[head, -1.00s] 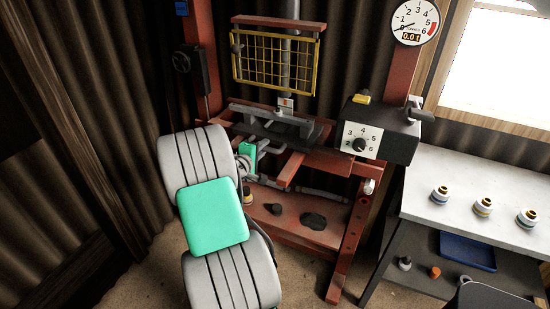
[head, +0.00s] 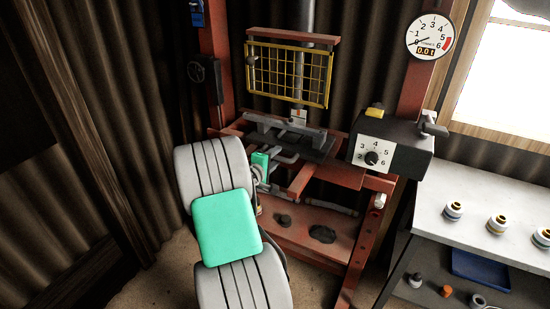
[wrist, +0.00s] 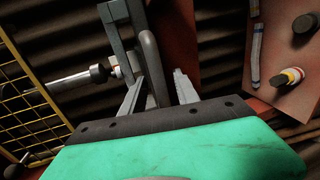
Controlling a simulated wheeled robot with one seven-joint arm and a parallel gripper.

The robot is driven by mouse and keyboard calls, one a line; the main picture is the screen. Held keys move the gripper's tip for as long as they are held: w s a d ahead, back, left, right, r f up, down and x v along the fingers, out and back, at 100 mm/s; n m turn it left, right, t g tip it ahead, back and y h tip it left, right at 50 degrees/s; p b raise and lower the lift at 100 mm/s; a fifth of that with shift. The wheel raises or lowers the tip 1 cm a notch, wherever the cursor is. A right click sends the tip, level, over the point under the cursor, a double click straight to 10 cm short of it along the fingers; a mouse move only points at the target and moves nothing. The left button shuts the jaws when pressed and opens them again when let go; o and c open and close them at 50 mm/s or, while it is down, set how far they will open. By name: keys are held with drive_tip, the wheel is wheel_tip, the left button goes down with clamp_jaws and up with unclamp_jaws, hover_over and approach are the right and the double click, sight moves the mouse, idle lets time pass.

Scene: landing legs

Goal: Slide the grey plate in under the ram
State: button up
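The grey plate (head: 306,148) lies across the red press bed, low at the frame's middle; part of it also shows at the top of the wrist view (wrist: 120,42). A pale rounded handle bar (wrist: 152,62) shows beside it. The ram (head: 300,70) hangs above behind the yellow guard, and its rod shows at left in the wrist view (wrist: 62,83). My gripper (wrist: 159,92) is open, its two fingers apart on either side of the bar's near end. I cannot tell whether they touch it.
The yellow mesh guard (head: 288,75) is raised in front of the ram. A control box (head: 393,145) with a dial stands at right, below a gauge (head: 430,36) reading 0.0. A white-topped bench (head: 470,195) holds several small fittings. The red lower shelf (head: 310,222) carries dark stains.

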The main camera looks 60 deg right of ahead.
drive_tip(key=v, duration=0.7)
drive_tip(key=shift+b, duration=0.3)
drive_tip(key=shift+a, duration=0.15)
drive_tip(key=shift+c, duration=0.3)
